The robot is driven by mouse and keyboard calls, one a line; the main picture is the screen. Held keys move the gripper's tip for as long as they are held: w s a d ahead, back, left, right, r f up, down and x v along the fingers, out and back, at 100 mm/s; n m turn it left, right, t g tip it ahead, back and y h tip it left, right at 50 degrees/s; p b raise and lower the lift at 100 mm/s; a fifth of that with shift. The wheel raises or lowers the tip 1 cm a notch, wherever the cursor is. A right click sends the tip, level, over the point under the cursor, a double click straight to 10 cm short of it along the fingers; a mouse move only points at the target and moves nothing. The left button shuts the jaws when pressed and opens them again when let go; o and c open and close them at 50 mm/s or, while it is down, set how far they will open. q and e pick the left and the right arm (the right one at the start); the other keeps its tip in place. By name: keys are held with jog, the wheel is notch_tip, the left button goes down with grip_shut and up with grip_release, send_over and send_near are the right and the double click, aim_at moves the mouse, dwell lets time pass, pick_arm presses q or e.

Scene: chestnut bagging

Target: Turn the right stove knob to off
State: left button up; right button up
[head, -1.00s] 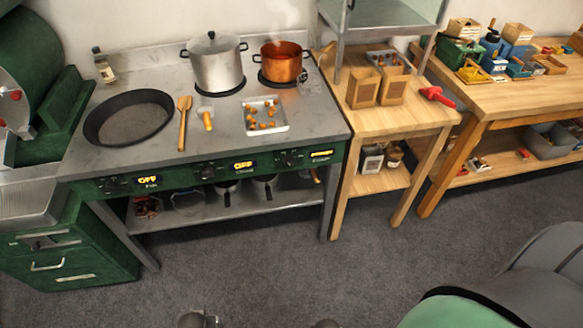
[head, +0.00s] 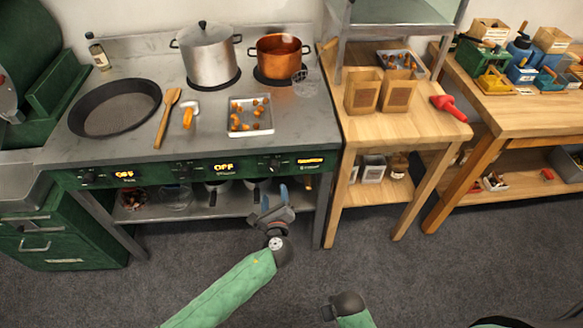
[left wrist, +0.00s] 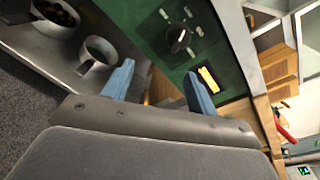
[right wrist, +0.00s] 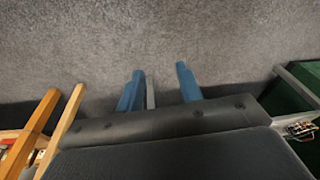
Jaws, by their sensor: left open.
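The right stove knob (head: 275,166) is a dark knob on the green front panel, left of a lit yellow display (head: 311,161) whose text I cannot read. The knob also shows in the left wrist view (left wrist: 180,40), ahead of the fingertips, with its display (left wrist: 208,78) beside it. My left gripper (head: 275,196) is open and empty, below and in front of the panel, apart from the knob. Its blue fingers show in the left wrist view (left wrist: 160,72). My right gripper (right wrist: 160,86) is open and empty over grey floor in the right wrist view.
The left display (head: 125,174) and middle display (head: 223,167) read OFF. A copper pot (head: 278,56) and steel pot (head: 208,55) stand at the stove's back. A tray of chestnuts (head: 240,128) lies above the panel. A wooden table (head: 395,128) adjoins on the right.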

aim_at(274, 172)
pick_arm(q)
jog(key=w+m, duration=0.2)
jog(key=w+r+m+p, duration=0.1)
jog(key=w+m, duration=0.1)
jog(key=m, duration=0.1)
jog(key=w+r+m+t+p, duration=0.1)
jog(key=w+m, duration=0.1)
jog(key=w, duration=0.1)
jog(key=shift+d+r, duration=0.2)
jog(key=shift+r, duration=0.05)
jog(key=shift+w, duration=0.55)
jog(key=shift+f, duration=0.1)
pick_arm(e)
jog(key=s+d+f, duration=0.2)
jog(key=s+f, duration=0.1)
jog(key=f, duration=0.5)
jog(key=shift+s+f+g, duration=0.2)
jog(key=shift+f+g, duration=0.05)
jog(key=shift+g, duration=0.15)
pick_arm(q)
jog(key=c, duration=1)
pick_arm(e)
jog(key=shift+s, duration=0.1)
